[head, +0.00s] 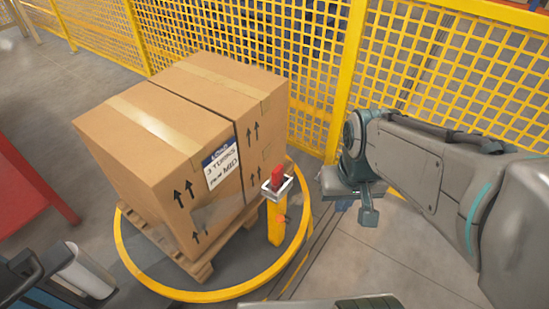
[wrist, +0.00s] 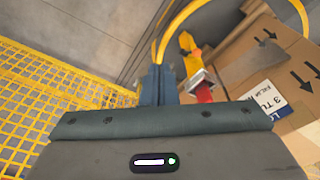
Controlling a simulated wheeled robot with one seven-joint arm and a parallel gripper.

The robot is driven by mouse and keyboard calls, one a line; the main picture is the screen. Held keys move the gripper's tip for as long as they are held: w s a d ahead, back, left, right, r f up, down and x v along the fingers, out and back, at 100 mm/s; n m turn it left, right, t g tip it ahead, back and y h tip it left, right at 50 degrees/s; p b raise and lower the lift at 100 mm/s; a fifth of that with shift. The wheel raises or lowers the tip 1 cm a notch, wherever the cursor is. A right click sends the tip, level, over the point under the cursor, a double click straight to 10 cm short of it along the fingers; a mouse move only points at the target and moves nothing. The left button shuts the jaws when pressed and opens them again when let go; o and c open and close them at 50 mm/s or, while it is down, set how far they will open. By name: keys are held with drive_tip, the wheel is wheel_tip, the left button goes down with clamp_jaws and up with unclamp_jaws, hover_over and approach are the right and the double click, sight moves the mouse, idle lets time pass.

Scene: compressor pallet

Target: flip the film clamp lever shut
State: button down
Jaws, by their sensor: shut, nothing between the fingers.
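The film clamp (head: 271,191) is a pale metal frame on top of a short yellow post (head: 275,224), beside the right face of the boxes. Its red lever (head: 277,177) stands up from the frame. In the wrist view the clamp (wrist: 196,77) and red lever (wrist: 204,93) show just right of my fingers, with the lever partly hidden behind the gripper body. My gripper (head: 368,214) is to the right of the clamp in the head view, apart from it. In the wrist view my gripper (wrist: 158,70) has its fingers together, with nothing between them.
Two cardboard boxes (head: 185,115) with a printed label (head: 220,165) stand on a wooden pallet (head: 203,271). A yellow ring (head: 200,295) surrounds the pallet and post. Yellow mesh fencing (head: 318,70) runs behind. Grey floor (head: 365,265) is clear at the front right.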

drive_tip(key=w+a+f+n+h, duration=0.1)
drive_tip(key=w+a+f+n, duration=0.1)
drive_tip(key=w+f+n, duration=0.4)
drive_tip(key=w+a+f+n+h, duration=0.1)
drive_tip(key=w+a+f+n, duration=0.15)
drive_tip(key=n, duration=0.65)
drive_tip(key=a+f+n+g+b, duration=0.1)
drive_tip(key=a+f+n, duration=1)
drive_tip(key=f+n, duration=0.2)
drive_tip(key=shift+w+n+y, duration=0.3)
drive_tip(key=shift+n+y, duration=0.1)
drive_tip(key=shift+n, duration=0.7)
drive_tip(key=shift+f, duration=0.2)
wheel_tip(320, 180, down, 10)
drive_tip(key=d+b, duration=0.1)
drive_tip(key=b, duration=0.5)
drive_tip(key=shift+w+d+r+p, duration=0.2)
drive_tip(key=shift+w+d+r, duration=0.15)
drive_tip(key=shift+w, duration=0.3)
drive_tip(key=shift+w+d+r+p, duration=0.15)
drive_tip(key=shift+w+d+r, duration=0.2)
drive_tip(key=shift+w, duration=0.25)
drive_tip(key=shift+w+d+r+p, duration=0.25)
drive_tip(key=shift+w+r, duration=0.1)
drive_tip(key=shift+w, duration=0.3)
